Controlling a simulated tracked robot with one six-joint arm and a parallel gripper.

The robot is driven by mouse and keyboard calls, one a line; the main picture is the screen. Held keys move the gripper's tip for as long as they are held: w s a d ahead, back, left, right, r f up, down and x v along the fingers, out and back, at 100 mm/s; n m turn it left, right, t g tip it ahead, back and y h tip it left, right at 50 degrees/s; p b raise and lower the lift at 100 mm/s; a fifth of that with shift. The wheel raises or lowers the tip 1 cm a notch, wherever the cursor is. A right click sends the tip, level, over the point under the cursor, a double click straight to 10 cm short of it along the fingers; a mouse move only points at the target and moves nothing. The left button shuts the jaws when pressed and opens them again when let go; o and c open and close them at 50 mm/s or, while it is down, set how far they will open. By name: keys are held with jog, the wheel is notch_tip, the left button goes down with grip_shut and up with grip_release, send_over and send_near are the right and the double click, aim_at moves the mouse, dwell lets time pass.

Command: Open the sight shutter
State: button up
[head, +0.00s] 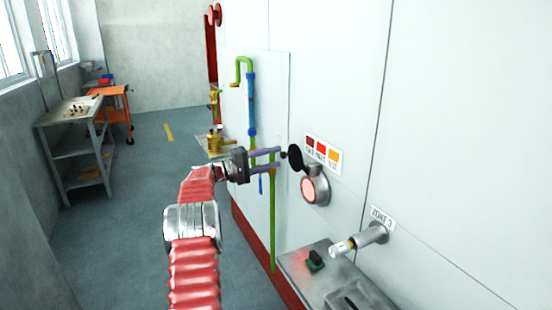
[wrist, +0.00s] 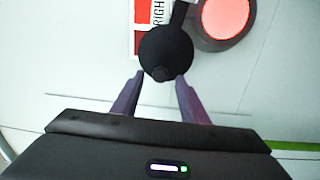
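The sight shutter (head: 296,158) is a black disc on an arm, standing up and to the left of the round sight glass (head: 314,190). The glass glows red inside a metal ring and is uncovered. In the wrist view the shutter (wrist: 166,50) has a small knob at its lower edge, and the glass (wrist: 226,14) shows at its upper right. My gripper (head: 279,157) is open beside the shutter. In the wrist view its purple fingertips (wrist: 160,76) stand on either side of the knob, with gaps visible.
A colour-band label (head: 322,152) is above the glass. Green and blue pipes (head: 251,103) run behind my gripper. Open floor lies left.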

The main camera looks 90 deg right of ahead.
jog(key=v, duration=1.1)
jog(key=shift+w, duration=0.2)
jog(key=shift+f, duration=0.15)
